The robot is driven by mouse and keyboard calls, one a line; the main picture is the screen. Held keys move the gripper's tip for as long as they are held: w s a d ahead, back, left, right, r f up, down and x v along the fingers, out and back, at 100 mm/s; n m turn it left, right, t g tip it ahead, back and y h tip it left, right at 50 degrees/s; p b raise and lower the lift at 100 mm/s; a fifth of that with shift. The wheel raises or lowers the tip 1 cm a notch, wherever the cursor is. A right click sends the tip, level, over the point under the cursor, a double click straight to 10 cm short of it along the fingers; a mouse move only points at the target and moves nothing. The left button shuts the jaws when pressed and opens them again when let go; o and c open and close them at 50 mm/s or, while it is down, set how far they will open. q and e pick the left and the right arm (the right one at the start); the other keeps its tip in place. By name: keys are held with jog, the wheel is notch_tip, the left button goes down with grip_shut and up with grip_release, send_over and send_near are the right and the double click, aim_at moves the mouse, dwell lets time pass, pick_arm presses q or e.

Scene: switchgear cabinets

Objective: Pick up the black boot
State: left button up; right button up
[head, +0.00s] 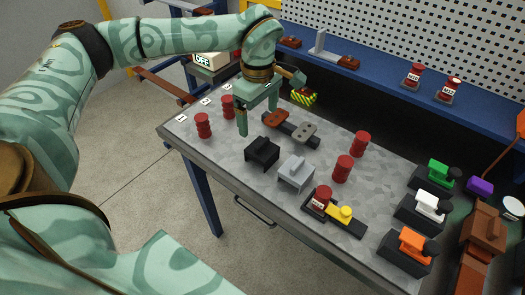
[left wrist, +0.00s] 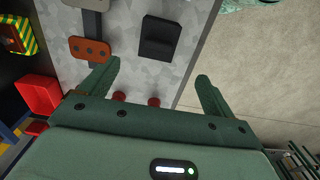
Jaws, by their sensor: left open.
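The black boot (head: 262,152) is a small blocky dark piece on the grey tabletop, left of the similar grey boot (head: 296,173). It also shows in the left wrist view (left wrist: 160,38), beyond the fingertips and roughly between their lines. My left gripper (head: 257,112) is open and empty, pointing down over the table just behind the boot and apart from it. Both its fingers show spread in the left wrist view (left wrist: 153,80). My right gripper is not in view.
Red ribbed insulators (head: 203,125) stand near the left end, and others (head: 343,168) right of the grey boot. A dark bar with brown and grey plates (head: 305,131) lies behind the boot. Green, white and orange pieces (head: 410,245) line the right end. Bare tabletop lies left of the boot.

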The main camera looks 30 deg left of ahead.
aim_at(262, 142)
pick_arm(q)
notch_tip(262, 142, down, 7)
jog(key=shift+r+b, duration=0.1)
jog(key=shift+b, duration=0.4)
jog(key=f, duration=0.1)
jog(key=f+b, duration=0.1)
jog(key=f, duration=0.3)
jog(key=shift+w+d+f, duration=0.1)
jog(key=shift+w+d, duration=0.1)
jog(key=shift+d, duration=0.1)
jog(key=c, duration=1)
jog(key=shift+c, duration=0.3)
